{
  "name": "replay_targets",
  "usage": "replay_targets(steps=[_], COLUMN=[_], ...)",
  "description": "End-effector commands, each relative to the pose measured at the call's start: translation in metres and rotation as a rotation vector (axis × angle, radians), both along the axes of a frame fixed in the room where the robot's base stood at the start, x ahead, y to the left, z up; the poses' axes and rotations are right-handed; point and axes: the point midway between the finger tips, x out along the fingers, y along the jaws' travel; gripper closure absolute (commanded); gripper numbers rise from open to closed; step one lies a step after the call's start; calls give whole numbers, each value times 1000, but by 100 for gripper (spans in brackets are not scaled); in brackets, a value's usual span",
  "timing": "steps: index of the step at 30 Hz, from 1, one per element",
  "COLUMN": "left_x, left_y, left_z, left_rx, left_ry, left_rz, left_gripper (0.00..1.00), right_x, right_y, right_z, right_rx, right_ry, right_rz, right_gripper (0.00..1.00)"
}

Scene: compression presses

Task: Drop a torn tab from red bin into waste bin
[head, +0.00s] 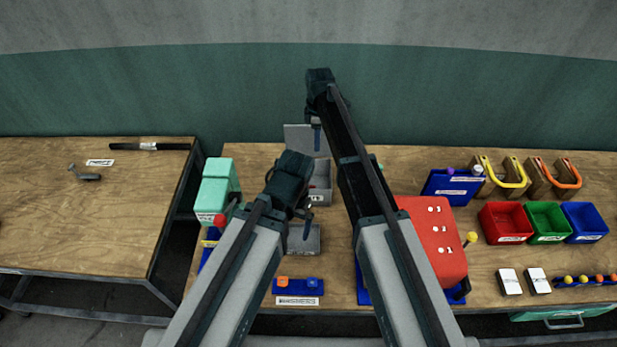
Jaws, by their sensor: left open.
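The red bin (505,238) stands at the right of the workbench, left of the green and blue bins. I cannot make out a torn tab in it. No container is clearly marked as the waste bin at this size. My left gripper (308,207) is open above the middle of the bench, near a grey box (321,193), far left of the red bin. My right gripper (316,136) points down near a raised grey plate (299,138) at the back of the bench. Its fingers are too small to judge.
A green bin (549,238) and a blue bin (586,237) adjoin the red one. A red press (440,240) stands between my arms and the bins. A teal press (216,185) is at the left. Yellow and orange U-shaped handles (505,180) stand behind the bins.

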Motion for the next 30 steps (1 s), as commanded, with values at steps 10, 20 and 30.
replay_targets(steps=[10, 20, 30], left_x=[0, 0, 0], left_y=[0, 0, 0], left_z=[17, 16, 16], left_rx=[0, 0, 0], left_ry=[1, 1, 1], left_rz=[-2, -2, -2], left_gripper=[0, 0, 0], right_x=[0, 0, -37], right_y=[0, 0, -28], right_z=[17, 16, 16], right_rx=[0, 0, 2], right_ry=[0, 0, -8], right_rz=[0, 0, -176], right_gripper=[64, 64, 64])
